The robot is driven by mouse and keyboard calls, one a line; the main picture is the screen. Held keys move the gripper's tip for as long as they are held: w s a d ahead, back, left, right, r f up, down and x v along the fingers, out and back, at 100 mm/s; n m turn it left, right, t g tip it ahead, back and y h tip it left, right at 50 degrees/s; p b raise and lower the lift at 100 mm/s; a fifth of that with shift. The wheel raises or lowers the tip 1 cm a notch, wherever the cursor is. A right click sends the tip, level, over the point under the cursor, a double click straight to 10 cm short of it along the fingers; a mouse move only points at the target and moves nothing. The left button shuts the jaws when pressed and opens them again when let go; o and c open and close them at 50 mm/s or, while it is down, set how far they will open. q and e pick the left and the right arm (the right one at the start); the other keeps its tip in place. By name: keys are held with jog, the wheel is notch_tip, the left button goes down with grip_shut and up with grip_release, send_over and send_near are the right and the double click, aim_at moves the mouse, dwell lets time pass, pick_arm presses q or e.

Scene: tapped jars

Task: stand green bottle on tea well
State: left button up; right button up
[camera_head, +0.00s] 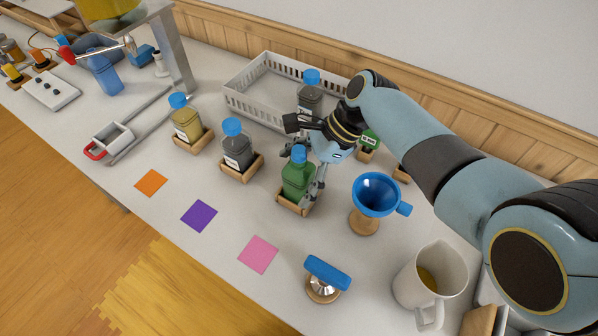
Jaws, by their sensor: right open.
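The green bottle (297,181) with a blue cap stands upright in a small wooden holder (289,205) near the middle of the counter. My right gripper (303,170) reaches in from the right and is open at the bottle, with a finger close along its right side. Contact with the bottle cannot be told. Another green item (371,137) shows partly behind my right arm in a wooden holder. I cannot tell which place is the tea well; no readable label shows it. My left gripper is not in view.
An olive bottle (186,121) and a dark bottle (237,152) stand in holders to the left. A white basket (256,102) is behind. A blue funnel (376,193), a blue-handled tool (327,273) and a mug (418,287) stand right. Orange, purple and pink (258,254) squares lie in front.

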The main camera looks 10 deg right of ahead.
aim_at(311, 163)
jog(key=shift+r, duration=0.15)
jog(key=shift+p+v, duration=3.05)
jog(key=shift+v, duration=0.85)
jog(key=shift+d, duration=0.1)
jog(key=v, duration=1.2)
